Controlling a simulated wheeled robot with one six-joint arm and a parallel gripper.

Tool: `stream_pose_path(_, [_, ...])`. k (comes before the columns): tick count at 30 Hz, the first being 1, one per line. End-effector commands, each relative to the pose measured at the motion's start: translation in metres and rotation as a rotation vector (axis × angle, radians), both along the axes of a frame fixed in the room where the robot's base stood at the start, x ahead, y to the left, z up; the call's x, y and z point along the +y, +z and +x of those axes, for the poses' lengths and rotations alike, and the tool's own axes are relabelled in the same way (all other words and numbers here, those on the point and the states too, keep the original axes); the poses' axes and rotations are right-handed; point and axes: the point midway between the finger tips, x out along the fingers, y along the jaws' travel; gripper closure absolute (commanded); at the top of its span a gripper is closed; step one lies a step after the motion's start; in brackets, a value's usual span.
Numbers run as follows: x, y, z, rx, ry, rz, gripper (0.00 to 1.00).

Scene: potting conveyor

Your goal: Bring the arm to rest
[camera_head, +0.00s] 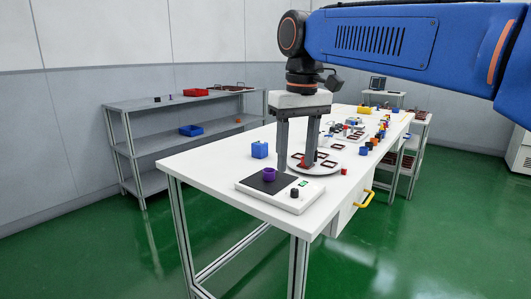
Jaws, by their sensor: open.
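My gripper (295,169) hangs pointing down above the near part of the white table (215,164). Its two grey fingers are apart, with nothing seen held between them. My blue arm reaches in from the right side of the picture. Behind the fingers is a round white disc (322,170) with dark red-brown square frames on it, partly hidden by the fingers. Whether the fingertips touch anything cannot be told.
A white device (300,205) with a dark pad bears a purple cup (269,174) at the table's near end. Several small coloured parts lie farther back. A grey shelf (150,107) with bins stands at the left wall.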

Motion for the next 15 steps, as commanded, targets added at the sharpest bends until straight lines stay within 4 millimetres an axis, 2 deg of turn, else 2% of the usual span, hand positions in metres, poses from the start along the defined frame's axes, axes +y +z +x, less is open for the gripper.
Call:
stream_pose_path(8, [-0.065,-0.036,-0.032,-0.066,-0.094,0.029,0.52])
stream_pose_path(15, [-0.125,-0.088,-0.074,-0.143,-0.196,0.054,0.52])
